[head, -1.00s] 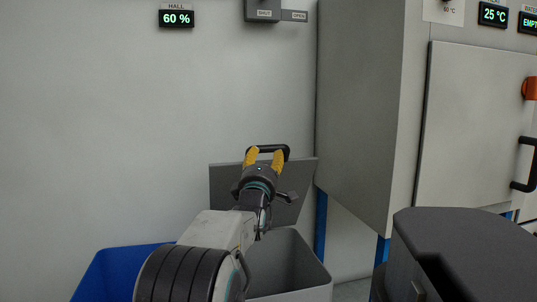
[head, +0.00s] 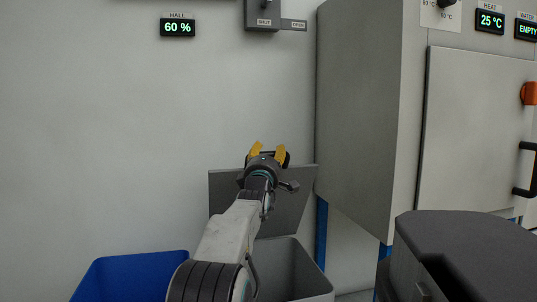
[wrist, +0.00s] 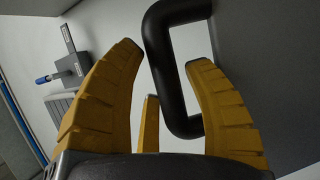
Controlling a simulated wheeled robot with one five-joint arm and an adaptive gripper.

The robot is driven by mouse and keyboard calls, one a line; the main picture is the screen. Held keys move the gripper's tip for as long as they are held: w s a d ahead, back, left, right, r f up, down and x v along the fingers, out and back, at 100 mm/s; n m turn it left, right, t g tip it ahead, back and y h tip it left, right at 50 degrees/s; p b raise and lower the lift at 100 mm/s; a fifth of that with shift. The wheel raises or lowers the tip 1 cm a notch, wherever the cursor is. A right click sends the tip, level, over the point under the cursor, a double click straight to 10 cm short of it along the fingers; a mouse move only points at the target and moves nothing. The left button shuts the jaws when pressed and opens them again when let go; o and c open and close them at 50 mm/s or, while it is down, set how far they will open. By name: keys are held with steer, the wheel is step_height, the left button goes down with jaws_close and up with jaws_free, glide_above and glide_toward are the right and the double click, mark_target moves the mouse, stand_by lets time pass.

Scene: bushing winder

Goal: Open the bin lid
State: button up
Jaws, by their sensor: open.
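The grey bin (head: 300,270) stands against the wall with its lid (head: 295,205) raised and leaning back, the inside partly visible. The lid also shows in the wrist view (wrist: 270,60) as a grey panel at the right. The lid's black handle (wrist: 165,50) is a bar in the wrist view, lying between and just ahead of my yellow fingers. My gripper (head: 267,152) is open at the lid's upper edge, with the handle mostly hidden behind it in the head view. In the wrist view my gripper (wrist: 165,65) has its fingers apart on either side of the handle.
A blue bin (head: 130,275) stands to the left of the grey bin. A large grey cabinet (head: 365,110) with a door and black handle (head: 525,168) stands to the right. A switch box (head: 262,14) is on the wall above.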

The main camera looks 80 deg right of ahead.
steer(key=shift+d, duration=0.15)
stand_by(0.3)
steer(key=shift+r, duration=0.1)
jaws_close()
